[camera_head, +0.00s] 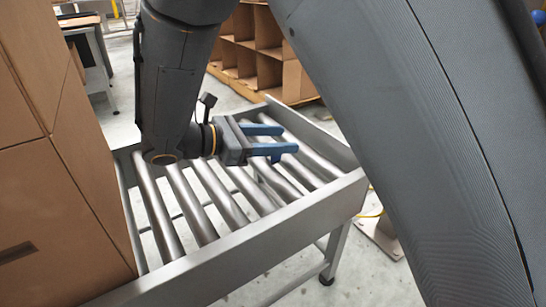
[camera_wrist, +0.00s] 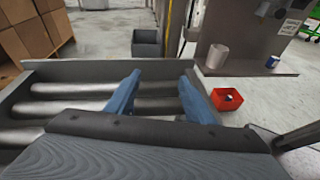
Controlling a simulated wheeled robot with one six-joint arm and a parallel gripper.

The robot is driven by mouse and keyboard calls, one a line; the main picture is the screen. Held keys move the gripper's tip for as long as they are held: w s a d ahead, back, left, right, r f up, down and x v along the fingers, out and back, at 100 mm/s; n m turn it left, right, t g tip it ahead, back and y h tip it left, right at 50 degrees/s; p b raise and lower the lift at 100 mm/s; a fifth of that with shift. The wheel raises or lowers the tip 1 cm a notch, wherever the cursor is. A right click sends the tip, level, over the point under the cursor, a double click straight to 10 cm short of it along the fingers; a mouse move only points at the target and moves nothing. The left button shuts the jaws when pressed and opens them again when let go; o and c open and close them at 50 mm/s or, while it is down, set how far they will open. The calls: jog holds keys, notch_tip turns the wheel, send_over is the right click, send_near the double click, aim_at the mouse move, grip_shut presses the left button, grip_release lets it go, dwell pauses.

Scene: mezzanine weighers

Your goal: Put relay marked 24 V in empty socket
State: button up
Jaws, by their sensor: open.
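My gripper (camera_head: 276,140) has blue fingers and is held over a roller conveyor (camera_head: 330,195) in the head view. Its two fingers are apart with nothing between them. The wrist view shows the same open fingers (camera_wrist: 158,95) pointing out past the conveyor's end. I cannot make out a relay marked 24 V or a socket in either view. A red bin (camera_wrist: 227,98) on the floor in the wrist view holds a small dark item, too small to identify.
Cardboard boxes (camera_head: 60,190) stand at the conveyor's left. A cardboard compartment rack (camera_head: 262,50) is behind it. The wrist view shows a grey bin (camera_wrist: 147,43), and a shelf (camera_wrist: 245,70) with a white cup (camera_wrist: 217,56) and a blue-white can (camera_wrist: 272,61). Floor beyond the conveyor is partly clear.

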jog(key=w+a+r+n+t+h, duration=0.1)
jog(key=w+a+n+t+h, duration=0.15)
jog(key=w+a, duration=0.2)
jog(key=shift+t+y, duration=0.35)
jog(key=shift+y, duration=0.1)
notch_tip(320, 180, down, 8)
jog(key=b, duration=0.4)
jog(key=shift+b, duration=0.3)
jog(key=shift+w+d+r, duration=0.1)
jog(key=shift+w+d, duration=0.15)
jog(key=shift+d, duration=0.2)
jog(key=b+x, duration=0.3)
jog(key=x, duration=0.3)
jog(key=shift+w+d+r, duration=0.1)
jog(key=shift+w+d, duration=0.1)
jog(key=shift+d, duration=0.05)
grip_shut()
jog(key=shift+r, duration=0.1)
